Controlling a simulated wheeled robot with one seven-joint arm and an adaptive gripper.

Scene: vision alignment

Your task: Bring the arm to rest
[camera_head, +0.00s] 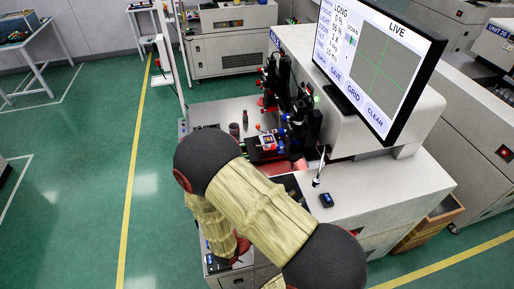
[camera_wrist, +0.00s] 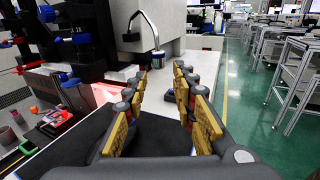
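My gripper (camera_wrist: 160,76) shows in the wrist view with its two yellow-padded fingers apart and nothing between them. It points over the pale bench top (camera_wrist: 185,62), with a dark surface below it. In the head view my beige-sleeved arm is bent over the bench's front edge, and it largely hides the gripper. The alignment station (camera_head: 290,115), with red and blue knobs, stands beyond the arm. It also shows at the left of the wrist view (camera_wrist: 65,45), to the left of my fingers and apart from them.
A large monitor (camera_head: 375,60) reading LIVE overhangs the bench at right. A small dark device (camera_head: 327,200) and a thin upright stylus-like item (camera_head: 318,168) stand on the bench top. A dark cylinder (camera_head: 234,131) stands near the station. Green floor (camera_head: 85,190) is open at left.

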